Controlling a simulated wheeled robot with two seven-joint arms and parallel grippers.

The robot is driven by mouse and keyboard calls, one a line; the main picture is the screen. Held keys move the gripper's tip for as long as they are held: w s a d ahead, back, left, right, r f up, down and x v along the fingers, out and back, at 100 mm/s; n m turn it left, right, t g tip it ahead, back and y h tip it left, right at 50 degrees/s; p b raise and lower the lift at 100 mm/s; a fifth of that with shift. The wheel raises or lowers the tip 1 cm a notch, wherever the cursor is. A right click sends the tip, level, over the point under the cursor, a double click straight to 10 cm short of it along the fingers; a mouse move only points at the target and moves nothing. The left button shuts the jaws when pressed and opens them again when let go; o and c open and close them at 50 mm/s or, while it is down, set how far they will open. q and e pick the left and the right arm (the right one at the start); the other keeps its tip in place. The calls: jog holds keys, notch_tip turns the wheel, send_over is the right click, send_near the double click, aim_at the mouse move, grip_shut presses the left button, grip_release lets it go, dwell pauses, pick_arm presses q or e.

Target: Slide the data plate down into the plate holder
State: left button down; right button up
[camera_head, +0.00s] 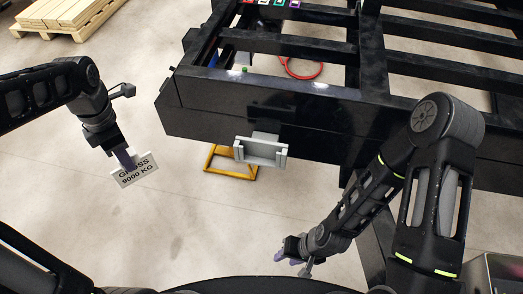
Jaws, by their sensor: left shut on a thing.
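The data plate (137,176) is a white rectangle with black text reading "GROSS 9000 KG", partly covered by a finger. My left gripper (125,159) is shut on its upper edge and holds it in the air, slightly tilted. The plate holder (262,149) is a light grey, shallow channel with raised ends, mounted on the front of the black trailer frame. The plate is to the left of the holder and well apart from it. My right gripper (294,256) is low in the picture, below and right of the holder, with no visible object; its finger gap is unclear.
The black trailer frame (210,98) with crossbars fills the upper right. A yellow stand (214,168) is below the holder. A red ring (302,75) shows among the bars. A wooden pallet (68,14) lies at upper left.

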dwell(0.4)
pick_arm(q)
jog(key=shift+w+d+m, duration=0.25)
jog(key=shift+w+m, duration=0.15)
jog(key=shift+m, duration=0.3)
jog(key=w+d+f+m, duration=0.1)
jog(key=w+d+m, duration=0.4)
jog(key=m, duration=0.7)
jog(key=w+d+f+m, duration=0.2)
jog(key=w+d+m, duration=0.3)
jog(key=m, duration=0.7)
jog(key=shift+d, duration=1.2)
jog(key=shift+f, duration=0.1)
